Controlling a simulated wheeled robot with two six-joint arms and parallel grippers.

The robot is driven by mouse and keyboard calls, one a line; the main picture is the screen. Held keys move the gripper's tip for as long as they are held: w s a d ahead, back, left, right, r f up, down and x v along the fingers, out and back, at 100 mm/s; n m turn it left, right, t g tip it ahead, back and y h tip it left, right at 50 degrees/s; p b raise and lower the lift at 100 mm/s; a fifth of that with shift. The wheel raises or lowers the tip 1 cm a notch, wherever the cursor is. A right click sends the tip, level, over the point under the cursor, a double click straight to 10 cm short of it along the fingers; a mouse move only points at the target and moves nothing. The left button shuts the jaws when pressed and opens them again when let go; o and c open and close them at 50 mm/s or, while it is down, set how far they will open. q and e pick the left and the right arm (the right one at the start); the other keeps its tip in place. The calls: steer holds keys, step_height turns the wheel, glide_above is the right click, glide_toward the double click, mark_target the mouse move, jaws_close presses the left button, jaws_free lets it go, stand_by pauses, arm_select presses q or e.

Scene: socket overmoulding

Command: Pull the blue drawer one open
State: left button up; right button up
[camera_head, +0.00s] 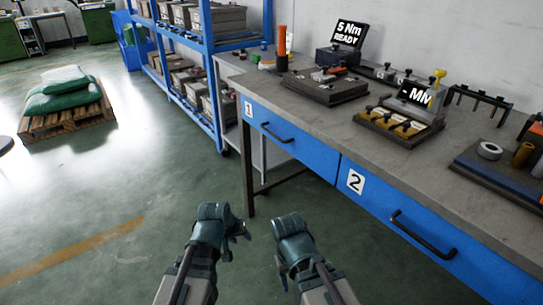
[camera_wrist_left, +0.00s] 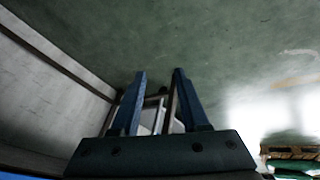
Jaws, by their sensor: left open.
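Blue drawer one (camera_head: 312,153) is the left drawer under the grey workbench, marked with a "1" label. It looks shut, with its front in line with drawer two. Its black bar handle (camera_head: 277,133) is free, with no gripper touching it. My left gripper (camera_head: 240,231) is low in front of the bench, apart from the drawer and below the handle. In the left wrist view its two blue fingers (camera_wrist_left: 159,75) stand apart with nothing between them. My right gripper (camera_head: 280,265) is beside it, also clear of the bench; its jaws are too small to judge.
Blue drawer two (camera_head: 384,205) with its handle (camera_head: 422,236) is to the right. Fixtures and small displays stand on the benchtop (camera_head: 330,110). A blue shelf rack (camera_head: 213,95) is at the left. A pallet with sacks (camera_head: 66,120) lies farther off. The floor between is clear.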

arm_select(q)
steer(key=w+d+r+n+t+h+b, duration=0.1)
steer(key=w+d+r+n+t+h, duration=0.15)
steer(key=w+d+t, duration=0.35)
steer(key=n+t+y, duration=0.2)
steer(key=n+t, duration=0.7)
steer(key=n, duration=0.5)
glide_toward(272, 134)
steer(key=shift+m, duration=0.25)
steer(key=x, duration=0.3)
steer(key=p+x, duration=0.1)
steer(key=x, duration=0.6)
steer(key=shift+w+a+f, duration=0.1)
steer(key=shift+w+f, duration=0.15)
steer(key=shift+w, duration=0.2)
arm_select(e)
steer(key=shift+f, duration=0.8)
arm_select(q)
steer(key=shift+h, duration=0.25)
jaws_close()
